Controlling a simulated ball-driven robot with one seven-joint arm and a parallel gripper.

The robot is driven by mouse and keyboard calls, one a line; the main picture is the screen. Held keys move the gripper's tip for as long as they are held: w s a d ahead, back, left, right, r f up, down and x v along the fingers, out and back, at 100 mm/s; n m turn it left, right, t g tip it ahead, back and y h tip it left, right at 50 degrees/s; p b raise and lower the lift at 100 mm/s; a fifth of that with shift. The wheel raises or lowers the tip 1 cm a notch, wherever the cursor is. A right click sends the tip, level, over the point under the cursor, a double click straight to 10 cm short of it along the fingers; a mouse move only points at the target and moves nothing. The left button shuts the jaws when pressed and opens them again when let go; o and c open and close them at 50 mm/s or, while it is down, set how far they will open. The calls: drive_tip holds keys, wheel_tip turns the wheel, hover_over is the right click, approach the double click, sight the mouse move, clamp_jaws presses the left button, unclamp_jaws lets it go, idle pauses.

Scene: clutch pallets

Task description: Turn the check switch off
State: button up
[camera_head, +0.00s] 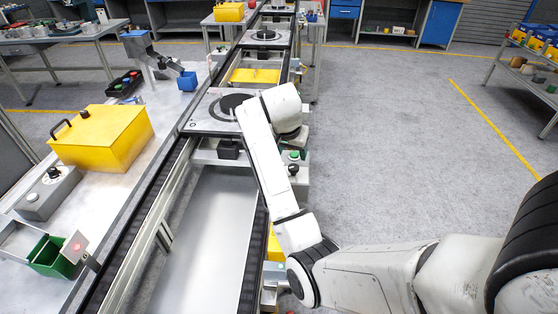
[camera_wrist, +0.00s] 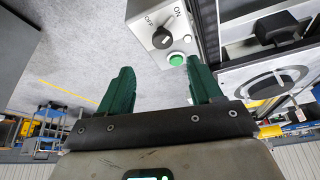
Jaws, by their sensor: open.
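The check switch is a black rotary knob (camera_wrist: 162,38) on a light grey box (camera_wrist: 151,14) marked OFF and ON in the wrist view. I cannot tell surely which mark the knob points at. A green button (camera_wrist: 176,59) sits on the same box. In the head view a small box with a green button (camera_head: 294,155) and a black knob (camera_head: 293,170) stands beside the conveyor, just right of my arm. My gripper (camera_wrist: 160,88) is open and empty, its green fingers apart, with the switch box beyond the fingertips. The head view does not show the fingers clearly.
A conveyor carries a pallet with a dark disc (camera_head: 234,103). On the left bench are a yellow case (camera_head: 103,137), another grey knob box (camera_head: 48,191) and a green bin (camera_head: 50,258). The floor (camera_head: 390,130) right of the conveyor is clear.

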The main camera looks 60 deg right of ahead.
sight(293, 167)
drive_tip(key=x, duration=1)
drive_tip(key=shift+w+d+f, duration=0.15)
drive_tip(key=shift+w+f, duration=0.1)
drive_tip(key=shift+f, duration=0.05)
drive_tip(key=c, duration=1)
